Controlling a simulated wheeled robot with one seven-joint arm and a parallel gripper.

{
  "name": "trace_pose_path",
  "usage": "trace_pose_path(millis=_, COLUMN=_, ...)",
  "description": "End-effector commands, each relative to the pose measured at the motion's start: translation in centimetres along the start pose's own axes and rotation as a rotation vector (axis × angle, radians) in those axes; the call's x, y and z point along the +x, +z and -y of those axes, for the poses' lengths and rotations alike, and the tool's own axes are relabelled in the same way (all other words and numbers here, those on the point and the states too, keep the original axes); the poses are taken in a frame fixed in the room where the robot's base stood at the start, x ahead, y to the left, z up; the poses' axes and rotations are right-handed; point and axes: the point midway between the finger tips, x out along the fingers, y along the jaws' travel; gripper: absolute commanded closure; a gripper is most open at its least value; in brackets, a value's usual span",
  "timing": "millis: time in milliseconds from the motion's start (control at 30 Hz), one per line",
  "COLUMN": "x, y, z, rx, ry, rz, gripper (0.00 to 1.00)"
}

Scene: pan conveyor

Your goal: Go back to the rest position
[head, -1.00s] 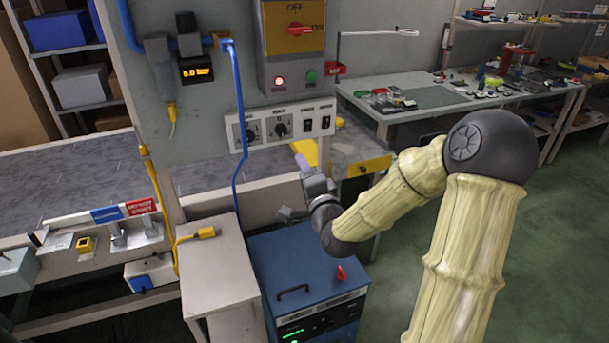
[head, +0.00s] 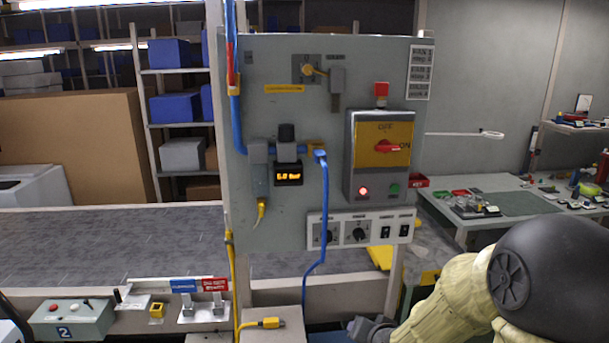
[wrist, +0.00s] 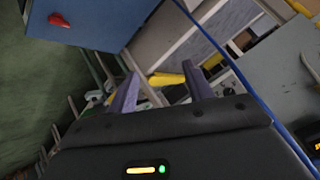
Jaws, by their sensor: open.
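My gripper (wrist: 161,82) is open in the wrist view, its two fingers apart with nothing between them. Its grey wrist end (head: 372,328) shows at the bottom edge of the head view, below the control panel (head: 280,220); the fingers cannot be made out there. My arm enters from the lower right and is bent. In the wrist view a blue cabinet (wrist: 85,22) with a red knob lies beyond the fingers at upper left, and a yellow connector (wrist: 166,79) shows behind the gap between them.
The panel carries a switch box (head: 380,155) with a lit red lamp, a small display (head: 288,174) and a hanging blue cable (head: 324,215). A conveyor (head: 120,240) runs behind at left. A workbench (head: 480,190) stands at right. A small stand (head: 270,315) is below the panel.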

Motion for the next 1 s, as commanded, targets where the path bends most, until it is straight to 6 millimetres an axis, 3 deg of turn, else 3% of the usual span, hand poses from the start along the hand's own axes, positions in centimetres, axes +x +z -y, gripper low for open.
trace_pose_path(millis=400, x=-11.7, y=5.2, z=-2.8, rx=-0.406, ry=0.237, rz=0.462, gripper=0.49)
trace_pose_path(millis=500, x=-13.3, y=6.1, z=-3.2, rx=-0.445, ry=0.245, rz=0.532, gripper=0.49)
trace_pose_path(millis=1000, x=-13.8, y=6.5, z=-3.5, rx=-0.455, ry=0.248, rz=0.559, gripper=0.49)
